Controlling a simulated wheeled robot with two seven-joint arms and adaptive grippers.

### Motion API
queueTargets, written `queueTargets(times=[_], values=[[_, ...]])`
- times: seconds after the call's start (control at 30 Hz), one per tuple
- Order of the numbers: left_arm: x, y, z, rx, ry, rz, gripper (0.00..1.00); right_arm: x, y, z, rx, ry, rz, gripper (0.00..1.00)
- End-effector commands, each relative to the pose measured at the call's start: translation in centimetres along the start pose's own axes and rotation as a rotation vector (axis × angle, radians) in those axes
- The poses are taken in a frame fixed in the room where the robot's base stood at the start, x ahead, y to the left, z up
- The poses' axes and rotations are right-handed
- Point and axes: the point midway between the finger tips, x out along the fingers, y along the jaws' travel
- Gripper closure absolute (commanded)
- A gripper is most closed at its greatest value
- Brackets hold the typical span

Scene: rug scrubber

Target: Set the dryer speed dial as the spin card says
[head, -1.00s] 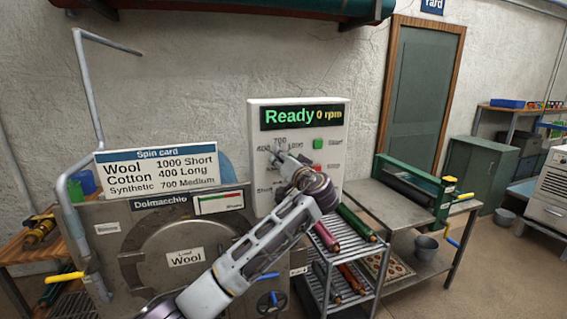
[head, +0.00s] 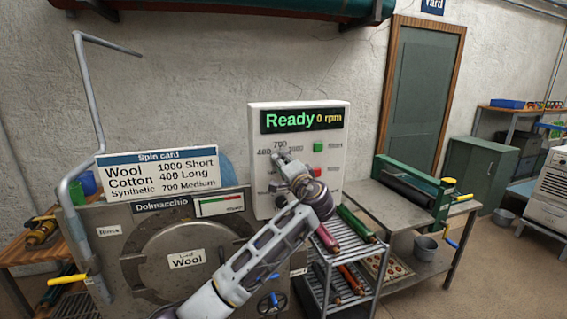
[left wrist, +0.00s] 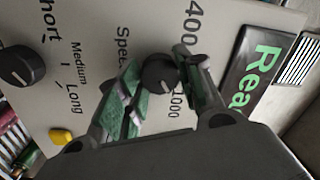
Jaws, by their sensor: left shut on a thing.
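The spin card (head: 161,174) reads Wool 1000 Short, Cotton 400 Long, Synthetic 700 Medium. A load label (head: 187,260) on the dryer (head: 128,222) reads Wool. The control panel (head: 258,180) has a display (head: 302,118) showing Ready, 0 rpm. My left gripper (head: 280,160) is at the panel, just below the 400, 700, 1000 scale. In the left wrist view, it (left wrist: 160,85) is shut on the black speed dial (left wrist: 158,72), one finger on each side. I cannot tell the dial's pointer setting. My right gripper is not in view.
A second black dial (left wrist: 22,66), marked Short, Medium, Long, is on the same panel. A green button (head: 318,147) and a red button (head: 317,173) sit at the panel's right. A wire rack (head: 328,262) with rollers stands below, beside a metal table (head: 375,205).

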Motion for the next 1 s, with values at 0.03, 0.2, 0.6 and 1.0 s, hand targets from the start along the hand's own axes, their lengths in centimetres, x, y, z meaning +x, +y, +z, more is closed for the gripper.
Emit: queueTargets(times=[0.03,0.2,0.6,1.0], values=[[-0.02,-0.10,-0.08,0.011,0.003,-0.001,0.88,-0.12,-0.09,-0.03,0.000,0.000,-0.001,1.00],[-0.02,-0.09,-0.08,0.037,0.005,-0.002,0.88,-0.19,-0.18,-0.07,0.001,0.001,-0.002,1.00],[-0.03,-0.09,-0.11,0.041,0.006,-0.002,0.61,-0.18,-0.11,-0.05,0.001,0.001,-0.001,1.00],[-0.02,-0.01,-0.03,0.041,0.004,-0.001,0.42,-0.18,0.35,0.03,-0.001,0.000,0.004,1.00]])
